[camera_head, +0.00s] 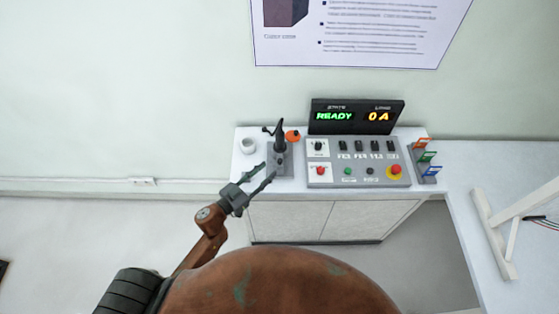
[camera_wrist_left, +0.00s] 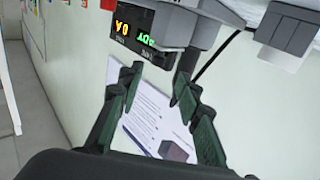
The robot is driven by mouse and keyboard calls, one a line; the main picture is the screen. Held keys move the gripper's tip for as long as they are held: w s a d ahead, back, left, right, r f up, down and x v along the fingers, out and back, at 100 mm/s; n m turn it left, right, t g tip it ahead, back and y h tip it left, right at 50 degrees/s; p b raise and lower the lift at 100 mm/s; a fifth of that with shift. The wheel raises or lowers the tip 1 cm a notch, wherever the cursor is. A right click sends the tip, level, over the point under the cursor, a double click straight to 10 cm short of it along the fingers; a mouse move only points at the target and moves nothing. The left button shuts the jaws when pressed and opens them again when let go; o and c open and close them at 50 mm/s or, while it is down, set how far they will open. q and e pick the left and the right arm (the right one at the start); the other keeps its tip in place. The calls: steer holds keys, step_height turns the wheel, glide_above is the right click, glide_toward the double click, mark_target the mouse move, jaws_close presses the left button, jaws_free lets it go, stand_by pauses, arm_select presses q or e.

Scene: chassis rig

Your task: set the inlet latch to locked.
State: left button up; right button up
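The inlet latch appears to be the grey post (camera_head: 279,160) with a dark upright lever (camera_head: 280,132) at the left of the white counter. An orange round part (camera_head: 293,136) sits beside the lever. My left gripper (camera_head: 262,176) is open and empty, at the near left of the post. In the left wrist view its two green-black fingers (camera_wrist_left: 160,88) are spread. The upside-down grey post (camera_wrist_left: 195,25) and dark lever (camera_wrist_left: 184,75) seem to show there, close to the right finger; I cannot tell whether they touch. My right gripper is out of view.
A control panel (camera_head: 357,177) with knobs and buttons stands right of the post. Behind it a display (camera_head: 355,117) reads READY and 0 A. A white cup (camera_head: 248,146) stands left of the post. A rack with coloured clips (camera_head: 425,162) is at the right.

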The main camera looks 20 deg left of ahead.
mark_target(280, 160)
arm_select(q)
steer(key=x, duration=0.7)
steer(key=shift+w+d, duration=0.25)
steer(key=shift+d, duration=0.15)
jaws_close()
stand_by(0.3)
